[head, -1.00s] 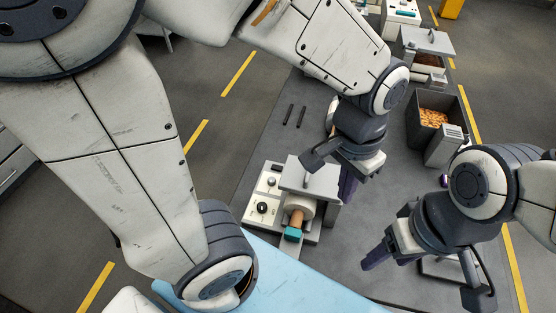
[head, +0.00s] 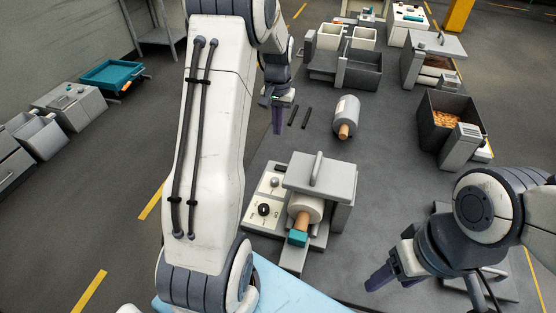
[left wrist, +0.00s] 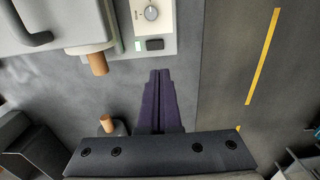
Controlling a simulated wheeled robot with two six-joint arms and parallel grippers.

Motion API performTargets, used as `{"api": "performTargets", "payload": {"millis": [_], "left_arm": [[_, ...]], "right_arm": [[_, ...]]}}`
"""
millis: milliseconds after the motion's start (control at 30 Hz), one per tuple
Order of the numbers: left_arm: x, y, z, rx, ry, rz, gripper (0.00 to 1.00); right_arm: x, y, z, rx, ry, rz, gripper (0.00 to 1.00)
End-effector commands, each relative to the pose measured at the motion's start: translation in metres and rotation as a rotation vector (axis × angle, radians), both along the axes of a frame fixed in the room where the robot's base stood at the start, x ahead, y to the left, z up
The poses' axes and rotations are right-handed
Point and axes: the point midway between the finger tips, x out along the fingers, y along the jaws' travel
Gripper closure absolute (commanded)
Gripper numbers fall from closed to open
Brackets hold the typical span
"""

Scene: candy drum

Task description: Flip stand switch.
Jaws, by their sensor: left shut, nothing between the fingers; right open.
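The stand, a grey and white machine (head: 318,180) with a lidded top, has a white control panel (head: 250,212) on its left in the head view. In the left wrist view the panel (left wrist: 172,20) shows a round knob (left wrist: 151,13) and a small black and green switch (left wrist: 150,45). My left gripper (head: 277,130) is beyond the stand, shut and empty. My right gripper (head: 378,272) is open and empty, right of the stand.
A drum with a wooden handle (head: 346,112) lies beyond the stand. Another drum (head: 305,207) sits in the stand by a teal block (head: 298,238). Two black rods (head: 299,113) lie near my left gripper. A bin of orange pieces (head: 445,112) stands at right.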

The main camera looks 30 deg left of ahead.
Motion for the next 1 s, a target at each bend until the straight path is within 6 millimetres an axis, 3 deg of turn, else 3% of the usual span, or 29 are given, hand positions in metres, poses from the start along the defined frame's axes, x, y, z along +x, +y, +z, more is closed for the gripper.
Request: {"api": "performTargets", "payload": {"millis": [167,700,1000], "left_arm": [[-0.001,-0.001,-0.017,-0.002,0.006,-0.001,1.0],[-0.001,-0.001,-0.121,-0.002,0.005,-0.001,1.0],[-0.001,-0.001,-0.14,-0.001,0.001,-0.001,1.0]], "right_arm": [[0.0,0.0,0.001,0.0,0.0,0.0,0.36],[0.0,0.0,0.012,0.0,0.0,0.0,0.36],[0.0,0.0,0.014,0.0,0.0,0.0,0.36]]}}
